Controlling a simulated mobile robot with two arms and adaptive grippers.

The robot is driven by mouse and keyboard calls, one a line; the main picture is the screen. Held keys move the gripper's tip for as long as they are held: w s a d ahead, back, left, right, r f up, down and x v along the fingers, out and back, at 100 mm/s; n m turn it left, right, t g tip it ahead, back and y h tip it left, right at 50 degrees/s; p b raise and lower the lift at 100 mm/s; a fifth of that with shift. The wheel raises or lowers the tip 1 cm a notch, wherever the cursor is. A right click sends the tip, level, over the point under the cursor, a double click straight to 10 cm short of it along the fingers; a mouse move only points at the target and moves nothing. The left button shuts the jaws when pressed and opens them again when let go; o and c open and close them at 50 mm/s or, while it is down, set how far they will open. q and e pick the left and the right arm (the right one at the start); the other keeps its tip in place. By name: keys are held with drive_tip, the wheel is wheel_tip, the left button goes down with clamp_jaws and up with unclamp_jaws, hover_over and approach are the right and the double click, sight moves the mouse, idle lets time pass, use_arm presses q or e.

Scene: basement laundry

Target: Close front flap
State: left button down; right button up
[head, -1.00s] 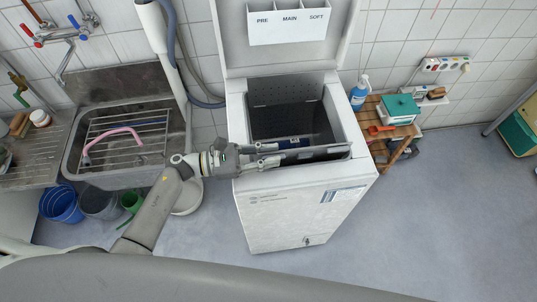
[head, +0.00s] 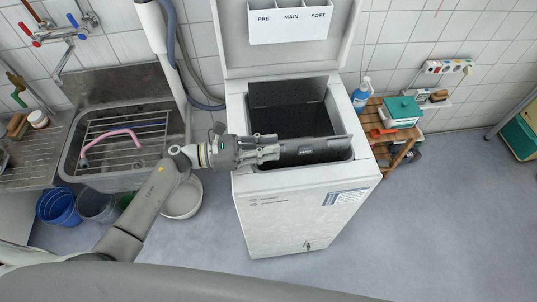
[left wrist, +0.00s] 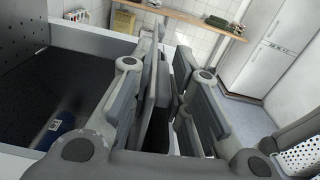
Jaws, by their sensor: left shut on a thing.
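The white top-loading washing machine (head: 290,215) stands with its lid (head: 343,45) raised. Inside its opening is the dark drum (head: 300,118). The front flap (head: 325,151), a grey metal panel with a small label, lies tilted along the front side of the opening. The back flap (head: 290,91) stands up at the rear. My left gripper (head: 276,151) reaches in from the left and is shut on the front flap near its left end. In the left wrist view, the fingers (left wrist: 160,75) close around the thin panel. A blue thing (left wrist: 60,127) lies inside the drum. My right gripper is out of view.
A steel sink (head: 120,140) with a rack and pink hose stands left, above several buckets (head: 60,207). A wooden shelf (head: 392,125) with a blue bottle (head: 361,94) and a teal-lidded box (head: 402,108) stands right.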

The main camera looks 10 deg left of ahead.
use_arm(q)
drive_tip(key=w+n+b, duration=0.1)
drive_tip(key=w+a+n+b, duration=0.1)
drive_tip(key=b, duration=0.1)
drive_tip(key=w+f+b, duration=0.1)
drive_tip(key=shift+w+a+n+b, duration=0.15)
drive_tip(key=shift+w+n+b, duration=0.15)
drive_tip(key=shift+n+b, duration=0.1)
drive_tip(key=shift+w+r, duration=0.1)
drive_tip(key=c, duration=1.5)
unclamp_jaws()
drive_tip(key=shift+w, duration=0.15)
drive_tip(key=v, duration=1.2)
